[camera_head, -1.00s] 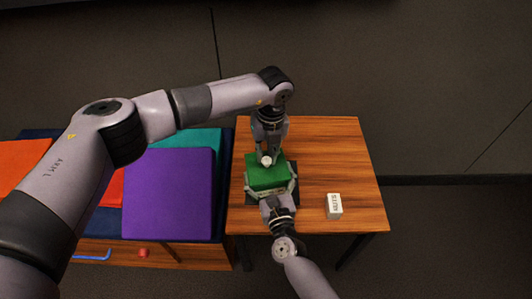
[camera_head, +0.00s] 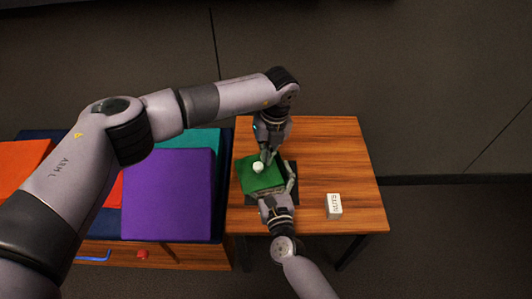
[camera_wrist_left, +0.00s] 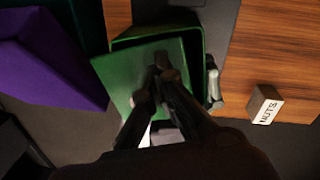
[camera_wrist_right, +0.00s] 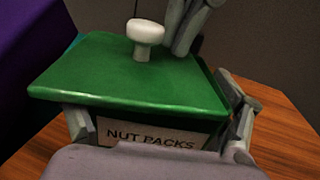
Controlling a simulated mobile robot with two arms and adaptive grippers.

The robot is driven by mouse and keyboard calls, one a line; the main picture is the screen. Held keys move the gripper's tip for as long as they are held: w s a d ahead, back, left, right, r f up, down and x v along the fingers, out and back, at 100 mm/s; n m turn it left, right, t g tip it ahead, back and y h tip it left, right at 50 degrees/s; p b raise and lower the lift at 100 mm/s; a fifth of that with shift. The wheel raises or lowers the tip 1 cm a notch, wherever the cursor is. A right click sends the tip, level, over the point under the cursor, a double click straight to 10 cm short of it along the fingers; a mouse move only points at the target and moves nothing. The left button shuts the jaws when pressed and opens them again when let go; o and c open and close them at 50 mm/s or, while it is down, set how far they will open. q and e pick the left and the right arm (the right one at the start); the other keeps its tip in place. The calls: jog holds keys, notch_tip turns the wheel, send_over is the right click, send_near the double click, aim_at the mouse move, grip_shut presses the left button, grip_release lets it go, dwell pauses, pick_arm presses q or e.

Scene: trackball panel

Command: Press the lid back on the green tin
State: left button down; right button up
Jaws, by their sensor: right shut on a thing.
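The green tin (camera_wrist_left: 200,42) stands on the table, its label (camera_wrist_right: 150,136) reading "NUT PACKS". Its green lid (camera_head: 255,182) lies skewed over the top, shifted left. A strip of the dark opening shows behind the lid in the left wrist view. The white knob (camera_wrist_right: 146,33) stands on the lid; it also shows in the head view (camera_head: 258,168). My left gripper (camera_wrist_left: 160,72) has its fingertips together over the lid, beside the knob and not around it. My right gripper (camera_wrist_right: 160,125) holds the tin from the front, one finger on each side.
The table's right side is otherwise clear. A dark mat (camera_head: 287,199) lies under the tin. Purple (camera_head: 170,195) and other coloured blocks fill the unit at left.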

pick_arm(q)
jog(key=shift+w+d+r, duration=0.1)
jog(key=shift+w+d, duration=0.1)
pick_arm(e)
jog(key=shift+d, duration=0.1)
pick_arm(q)
jog(key=shift+w+d+m, duration=0.6)
jog(key=shift+d, duration=0.25)
dwell(0.9)
jog(key=shift+d, duration=0.1)
dwell(0.4)
jog(key=shift+w+d+r+m, duration=0.2)
jog(key=shift+w+d+m, duration=0.1)
jog(key=shift+d, duration=0.2)
jog(key=shift+w+d+r+m, duration=0.2)
jog(key=shift+w+d+m, duration=0.1)
jog(key=shift+d, duration=0.2)
jog(key=shift+w+d+r+m+t, duration=0.15)
jog(key=shift+w+d+r+m, duration=0.1)
jog(key=shift+d, duration=0.35)
jog(key=shift+w+d+r+m+t, duration=0.15)
jog(key=shift+w+d+m, duration=0.1)
jog(key=shift+d, duration=0.35)
dwell(0.4)
